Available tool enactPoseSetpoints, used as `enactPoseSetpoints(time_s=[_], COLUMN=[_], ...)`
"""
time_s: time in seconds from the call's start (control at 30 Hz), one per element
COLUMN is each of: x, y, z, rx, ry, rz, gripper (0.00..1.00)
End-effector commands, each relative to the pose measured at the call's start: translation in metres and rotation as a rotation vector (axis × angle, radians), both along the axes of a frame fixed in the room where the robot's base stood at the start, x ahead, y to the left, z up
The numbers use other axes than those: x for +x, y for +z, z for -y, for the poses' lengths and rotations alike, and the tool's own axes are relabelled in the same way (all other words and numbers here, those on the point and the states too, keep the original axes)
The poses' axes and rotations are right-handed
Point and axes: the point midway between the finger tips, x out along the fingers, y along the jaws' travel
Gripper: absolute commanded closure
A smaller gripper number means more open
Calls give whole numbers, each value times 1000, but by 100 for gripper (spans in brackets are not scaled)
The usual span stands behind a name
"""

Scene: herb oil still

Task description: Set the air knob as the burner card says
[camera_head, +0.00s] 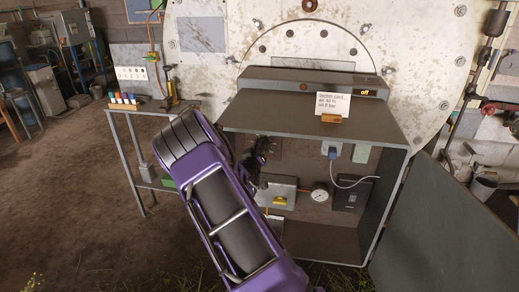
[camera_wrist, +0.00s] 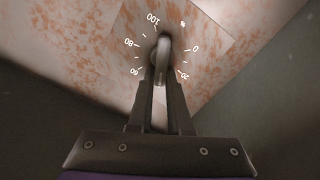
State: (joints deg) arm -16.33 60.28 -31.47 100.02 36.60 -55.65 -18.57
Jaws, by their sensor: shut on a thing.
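The air knob (camera_wrist: 163,44) is a grey, rounded knob on a plate marked 0, 20, 60, 80 and 100 in the wrist view. My gripper (camera_wrist: 162,76) is shut on it, one finger on each side. The 40 mark is hidden behind my fingers, and I cannot tell the knob's exact setting. In the head view my gripper (camera_head: 256,160) reaches into the open grey cabinet and hides the knob. The white burner card (camera_head: 333,102) stands on the cabinet top; its small text seems to read air 40 % and oil 8 bar.
A yellow knob (camera_head: 280,201), a round gauge (camera_head: 319,195) and a dark switch box (camera_head: 350,197) are inside the cabinet (camera_head: 310,115). A display (camera_head: 366,92) above reads "off". The cabinet door (camera_head: 440,225) hangs open at right. A small table (camera_head: 140,107) stands at left.

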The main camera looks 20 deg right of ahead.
Motion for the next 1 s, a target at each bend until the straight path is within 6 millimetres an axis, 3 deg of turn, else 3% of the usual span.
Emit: enactPoseSetpoints(time_s=[0.23, 0.27, 0.4, 0.77, 1.0], x=[0, 0, 0, -3, -35], y=[0, 0, 0, 0, 1], z=[0, 0, 0, -2, -25], rx=[2, 2, 3, 3, 5], ry=[-1, -1, -1, 0, 3], rz=[-2, -2, 0, 1, -1], gripper=[100, 78, 53, 53, 53])
